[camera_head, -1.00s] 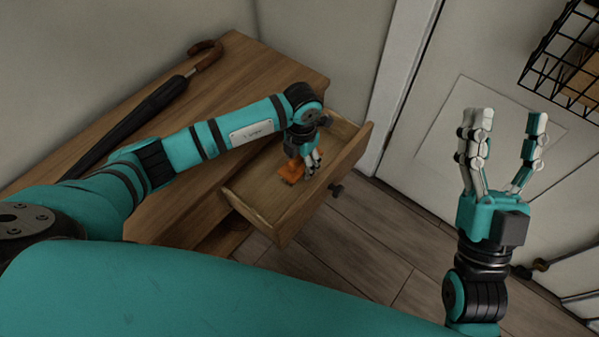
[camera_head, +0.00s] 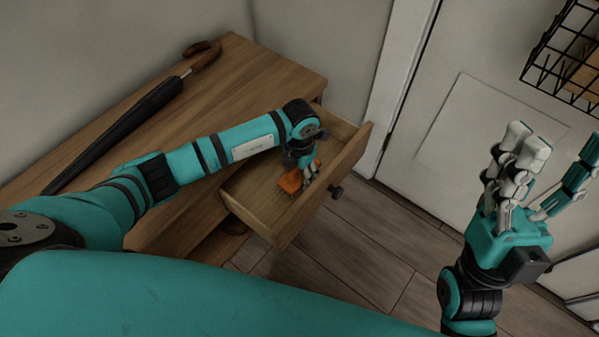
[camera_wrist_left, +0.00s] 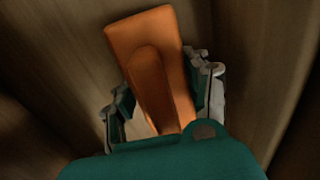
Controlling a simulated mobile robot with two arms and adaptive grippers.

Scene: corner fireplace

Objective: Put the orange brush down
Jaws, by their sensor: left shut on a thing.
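The orange brush (camera_head: 290,183) is in my left gripper (camera_head: 307,180), inside the open wooden drawer (camera_head: 258,203). In the left wrist view the brush (camera_wrist_left: 150,50) lies lengthwise between the fingers of my left gripper (camera_wrist_left: 165,100), which is shut on it. The drawer floor is close behind the brush; whether they touch I cannot tell. The brush's far side is hidden. My right gripper (camera_head: 545,185) is raised at the right, before the white door, with its fingers spread apart and empty.
The drawer belongs to a wooden dresser (camera_head: 245,80). A black umbrella (camera_head: 120,130) with a brown handle lies on its top. A white door (camera_head: 440,130) stands at the right, with a black wire basket (camera_head: 565,60) on it. The plank floor (camera_head: 350,250) before the drawer is clear.

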